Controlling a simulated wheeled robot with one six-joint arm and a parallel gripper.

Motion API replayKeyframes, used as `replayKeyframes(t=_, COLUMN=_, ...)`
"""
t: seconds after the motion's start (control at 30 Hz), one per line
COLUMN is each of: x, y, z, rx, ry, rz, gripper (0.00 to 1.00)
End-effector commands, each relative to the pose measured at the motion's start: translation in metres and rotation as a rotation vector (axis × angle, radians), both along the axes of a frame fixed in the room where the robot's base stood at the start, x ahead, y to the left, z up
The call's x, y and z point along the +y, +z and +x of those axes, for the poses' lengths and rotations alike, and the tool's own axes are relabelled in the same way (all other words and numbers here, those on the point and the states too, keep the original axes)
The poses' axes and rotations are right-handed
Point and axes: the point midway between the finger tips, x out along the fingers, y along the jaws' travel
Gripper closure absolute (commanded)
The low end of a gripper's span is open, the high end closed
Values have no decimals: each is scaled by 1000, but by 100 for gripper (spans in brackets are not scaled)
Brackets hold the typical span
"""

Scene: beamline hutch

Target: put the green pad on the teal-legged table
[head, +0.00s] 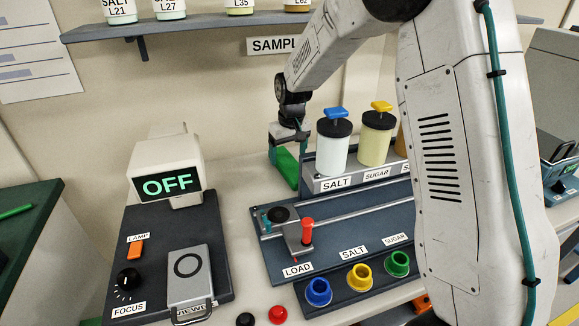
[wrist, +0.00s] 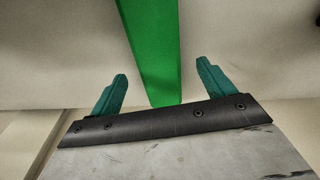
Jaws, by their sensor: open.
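The green pad (head: 286,168) stands at the back of the bench, just left of the salt jar. In the wrist view the green pad (wrist: 152,45) is a long flat bar reaching up between the two teal fingers. My gripper (head: 288,147) is above the pad's upper end in the head view. In the wrist view my gripper (wrist: 161,85) is open, with a gap visible on both sides of the pad. No table with teal legs can be made out in either view.
A jar rack (head: 360,176) with salt and sugar jars stands right of the pad. A slide rail panel (head: 335,265) lies in front. A viewer unit with an OFF screen (head: 167,183) is at left. A shelf (head: 190,27) runs above. A dark green surface (head: 25,225) is at far left.

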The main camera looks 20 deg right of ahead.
Motion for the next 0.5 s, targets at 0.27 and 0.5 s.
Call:
replayKeyframes(t=0.27, x=-1, y=-40, z=3, rx=4, ry=0, rz=-1, gripper=19)
replayKeyframes(t=0.5, x=-1, y=-41, z=3, rx=2, ry=0, rz=0, gripper=21)
